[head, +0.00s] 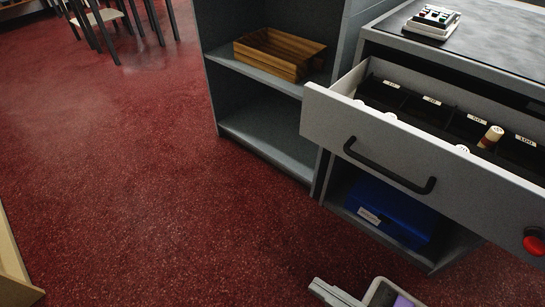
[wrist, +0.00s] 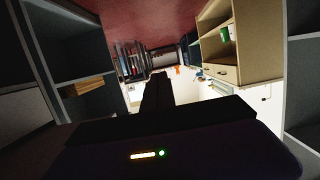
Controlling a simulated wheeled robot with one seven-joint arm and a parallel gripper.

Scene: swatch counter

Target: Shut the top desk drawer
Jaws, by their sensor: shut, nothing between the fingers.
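The top desk drawer (head: 400,160) is pulled well out of the grey desk in the head view. Its pale front has a black bar handle (head: 390,166) and a red round knob (head: 534,241) near the right edge. Inside are black labelled compartments, with a small pale cylinder with a red band standing in one. My gripper (wrist: 158,77) shows dark in the middle of the wrist view, its fingers together and empty. It points away over the room, with no drawer visible before it. I cannot make out its fingers in the head view.
A calculator (head: 433,21) lies on the desk top (head: 490,35). A blue box (head: 392,208) sits on the open shelf below the drawer. A wooden tray (head: 279,54) lies on the grey shelf unit at left. Red floor (head: 120,180) in front is clear.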

